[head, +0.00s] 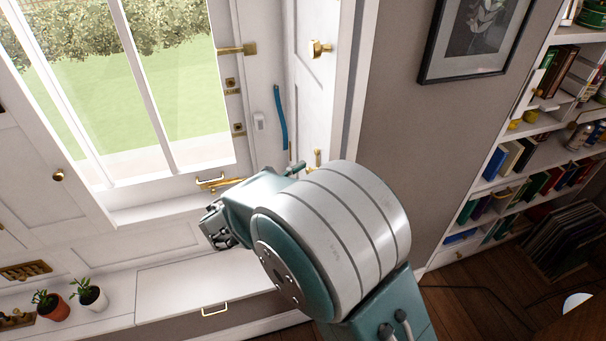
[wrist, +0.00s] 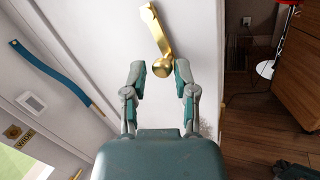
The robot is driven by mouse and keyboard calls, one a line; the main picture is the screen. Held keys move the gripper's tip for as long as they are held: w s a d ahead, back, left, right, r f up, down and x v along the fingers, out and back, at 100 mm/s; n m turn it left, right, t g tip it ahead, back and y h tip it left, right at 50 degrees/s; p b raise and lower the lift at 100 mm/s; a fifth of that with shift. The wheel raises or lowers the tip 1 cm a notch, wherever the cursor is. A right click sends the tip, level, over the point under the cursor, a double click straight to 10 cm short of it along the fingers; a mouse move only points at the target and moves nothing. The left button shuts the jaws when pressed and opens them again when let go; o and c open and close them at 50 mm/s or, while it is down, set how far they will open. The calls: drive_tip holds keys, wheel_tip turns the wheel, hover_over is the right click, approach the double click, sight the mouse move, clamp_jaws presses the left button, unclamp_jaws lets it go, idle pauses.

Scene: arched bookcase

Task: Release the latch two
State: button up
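In the wrist view, a brass latch lever (wrist: 157,35) with a round knob (wrist: 157,67) is mounted on a white panel. My gripper (wrist: 160,72) is open, with its two fingers spread on either side of the knob. I cannot tell whether the fingers touch it. In the head view, a brass latch (head: 318,158) shows low on the white side panel, just above my arm. Most of my gripper is hidden there behind the arm. Another brass latch (head: 319,48) is higher on the same panel. No number marking either latch is legible.
A blue strap-like handle (head: 281,118) and a white switch (head: 260,121) are left of the panel. Brass fittings (head: 236,50) line the window frame. A bookcase (head: 540,130) stands right. Potted plants (head: 88,293) sit on the lower left ledge.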

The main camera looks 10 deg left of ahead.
drive_tip(key=shift+a+f, duration=0.1)
idle(0.3)
drive_tip(key=v, duration=1.2)
drive_tip(key=shift+w, duration=0.15)
